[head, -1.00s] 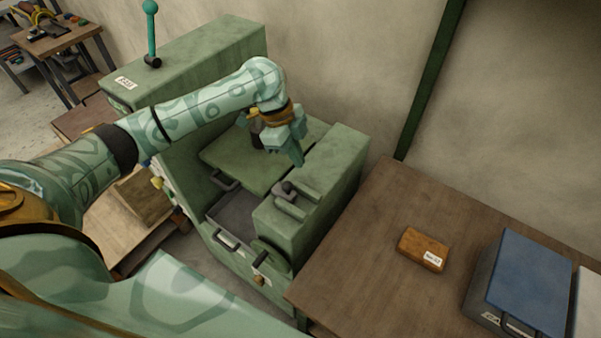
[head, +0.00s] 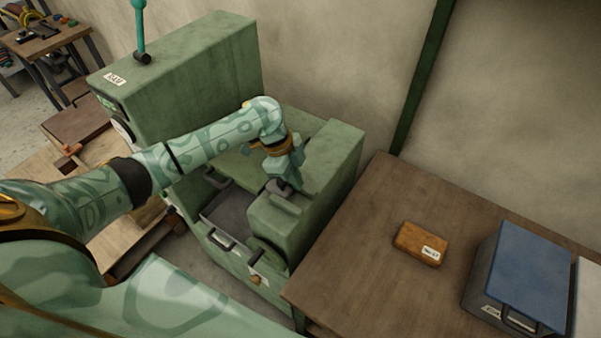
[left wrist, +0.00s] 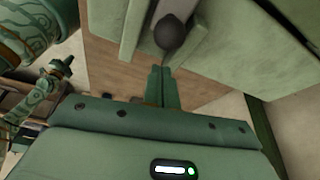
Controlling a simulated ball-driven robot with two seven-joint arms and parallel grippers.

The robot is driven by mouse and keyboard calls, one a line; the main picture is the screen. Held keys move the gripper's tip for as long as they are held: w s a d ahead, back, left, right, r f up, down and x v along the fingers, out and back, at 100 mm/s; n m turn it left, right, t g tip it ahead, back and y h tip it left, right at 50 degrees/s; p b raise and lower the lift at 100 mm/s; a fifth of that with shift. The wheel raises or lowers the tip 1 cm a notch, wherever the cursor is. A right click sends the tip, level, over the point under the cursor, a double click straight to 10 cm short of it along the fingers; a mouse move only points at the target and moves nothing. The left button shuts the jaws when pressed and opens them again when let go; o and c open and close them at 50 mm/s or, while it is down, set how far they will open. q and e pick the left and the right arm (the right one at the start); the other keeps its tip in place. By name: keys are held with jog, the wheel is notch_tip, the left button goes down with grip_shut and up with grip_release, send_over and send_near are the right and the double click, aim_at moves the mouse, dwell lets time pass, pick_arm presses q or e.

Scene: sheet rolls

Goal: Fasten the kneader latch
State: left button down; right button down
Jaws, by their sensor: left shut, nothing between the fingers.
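The kneader is a green machine (head: 316,163) with a flat green lid (head: 235,157) partly hidden behind my left arm. On its right block is the latch, a grey lever with a dark rounded knob (head: 277,188). The dark knob also shows in the left wrist view (left wrist: 172,34), just beyond the fingertips. My left gripper (head: 288,180) is shut and empty, close above the knob, its fingers (left wrist: 158,80) together. I cannot tell whether they touch it. A small patterned arm end at the left of the wrist view seems to be my right gripper (left wrist: 60,68), too small to read.
A wooden table (head: 350,270) stands right of the kneader with an orange-brown labelled block (head: 420,244) and a blue-topped box (head: 532,270). A tall green housing (head: 185,75) with a teal lever (head: 140,30) rises behind my arm. A grey open trough (head: 226,212) lies below the lid.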

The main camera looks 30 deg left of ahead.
pick_arm(q)
jog(key=shift+s+a+f, duration=0.15)
jog(key=shift+a, duration=0.75)
jog(key=shift+w+a+p, duration=0.15)
jog(key=shift+w+a, duration=0.05)
jog(key=shift+a, duration=0.95)
jog(key=shift+w+a+p, duration=0.15)
jog(key=shift+a, duration=0.95)
jog(key=p+v, duration=0.2)
jog(key=v, duration=1.4)
